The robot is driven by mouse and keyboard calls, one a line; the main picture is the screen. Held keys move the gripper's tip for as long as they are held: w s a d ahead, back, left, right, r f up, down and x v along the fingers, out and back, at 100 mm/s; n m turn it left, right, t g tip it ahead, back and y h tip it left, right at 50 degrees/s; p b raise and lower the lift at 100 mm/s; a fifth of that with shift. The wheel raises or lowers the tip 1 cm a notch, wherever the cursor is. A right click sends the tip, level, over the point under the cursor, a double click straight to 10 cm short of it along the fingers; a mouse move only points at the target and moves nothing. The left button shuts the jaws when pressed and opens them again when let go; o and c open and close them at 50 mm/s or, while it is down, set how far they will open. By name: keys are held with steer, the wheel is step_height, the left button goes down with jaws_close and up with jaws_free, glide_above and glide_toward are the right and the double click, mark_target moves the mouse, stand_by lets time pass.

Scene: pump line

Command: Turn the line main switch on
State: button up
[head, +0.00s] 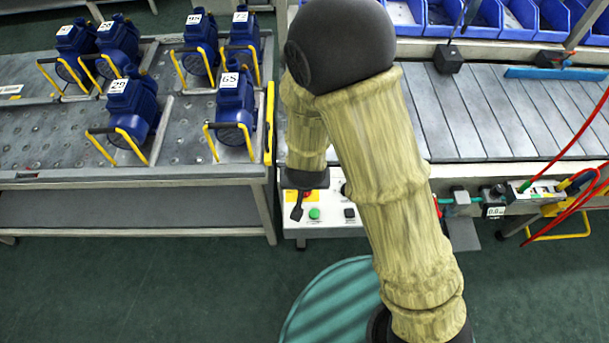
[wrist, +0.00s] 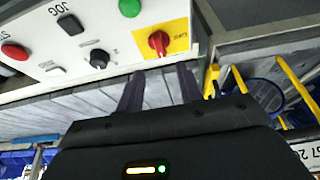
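The line main switch (wrist: 158,42) is a red rotary knob on a yellow plate (wrist: 176,31), on the white control panel (wrist: 110,30) in the wrist view. Its red grip lies roughly upright in that picture; I cannot read its on or off marks. My gripper (wrist: 160,69) is open and empty, its two dark fingers apart and pointing at the switch, which shows between and beyond their tips. In the head view my gripper (head: 297,213) hangs in front of the panel's left end and hides the knob; part of the yellow plate (head: 290,196) shows.
The panel also bears a green button (head: 314,213), a black JOG button (wrist: 70,24), a black selector (wrist: 98,58) and a red button (wrist: 14,51). A rack (head: 190,170) with several blue pumps stands left. The slatted conveyor (head: 500,110) lies behind the panel.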

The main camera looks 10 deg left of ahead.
steer(key=p+v, duration=0.2)
steer(key=v, duration=0.6)
steer(key=shift+d+r, duration=0.1)
steer(key=shift+r, duration=0.1)
steer(key=d+r+m, duration=0.1)
steer(key=d+r, duration=0.2)
steer(key=d, duration=0.4)
steer(key=d+r+g, duration=0.1)
steer(key=d+r, duration=0.3)
steer(key=d, duration=0.4)
steer(key=d+r+m+h, duration=0.1)
steer(key=d+r, duration=0.2)
steer(key=d, duration=0.5)
steer(key=shift+s+d+r+m+g, duration=0.2)
steer(key=shift+d+m+g, duration=0.05)
steer(key=shift+m+g, duration=0.05)
stand_by(1.1)
